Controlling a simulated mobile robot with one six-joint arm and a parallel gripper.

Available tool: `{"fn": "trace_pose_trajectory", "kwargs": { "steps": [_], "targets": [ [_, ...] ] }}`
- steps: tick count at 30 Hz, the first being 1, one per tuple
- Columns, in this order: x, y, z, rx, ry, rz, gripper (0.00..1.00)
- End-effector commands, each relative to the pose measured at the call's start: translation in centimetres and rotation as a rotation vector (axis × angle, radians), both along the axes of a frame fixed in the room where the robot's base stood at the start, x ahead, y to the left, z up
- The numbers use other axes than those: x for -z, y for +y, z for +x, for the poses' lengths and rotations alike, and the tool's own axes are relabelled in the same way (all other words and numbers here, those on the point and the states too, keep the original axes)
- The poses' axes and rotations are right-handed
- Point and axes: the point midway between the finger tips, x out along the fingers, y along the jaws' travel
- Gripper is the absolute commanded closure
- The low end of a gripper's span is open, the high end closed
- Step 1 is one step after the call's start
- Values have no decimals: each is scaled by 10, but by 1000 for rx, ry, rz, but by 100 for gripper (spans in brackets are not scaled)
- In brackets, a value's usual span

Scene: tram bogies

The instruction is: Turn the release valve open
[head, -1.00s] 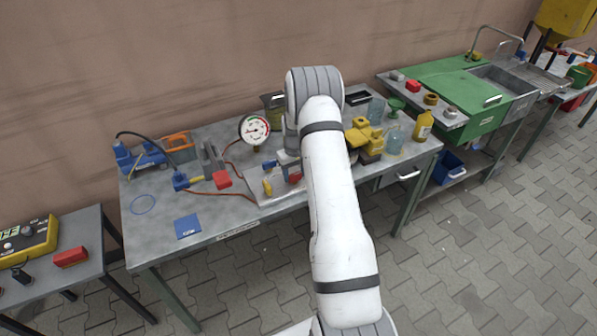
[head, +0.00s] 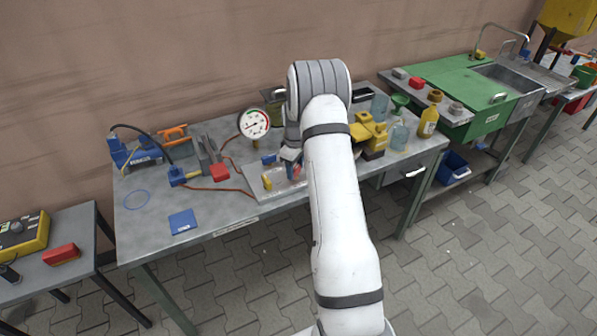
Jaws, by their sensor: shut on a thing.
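My gripper (head: 290,156) points down over a metal plate (head: 257,187) on the grey workbench, beside the pressure gauge (head: 254,124). It is shut on a small red part at the plate, which looks like the handle of the release valve (head: 296,171). The handle shows only as a narrow red strip; my gripper and arm hide most of the valve. A small yellow part (head: 267,181) stands upright on the plate, left of my gripper. A blue part (head: 269,160) sits just behind it. The fingertips are too small to see clearly.
A blue pump (head: 135,152) stands at the bench's left. A yellow tool (head: 368,133) and a yellow bottle (head: 428,122) stand right of my arm.

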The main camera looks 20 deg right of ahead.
Motion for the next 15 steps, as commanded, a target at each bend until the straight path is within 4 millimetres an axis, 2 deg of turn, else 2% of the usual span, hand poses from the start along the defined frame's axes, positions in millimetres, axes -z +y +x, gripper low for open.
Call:
{"fn": "trace_pose_trajectory", "kwargs": {
  "steps": [15],
  "targets": [
    [1, -1, 1, -489, -5, -3, 74]
  ]
}}
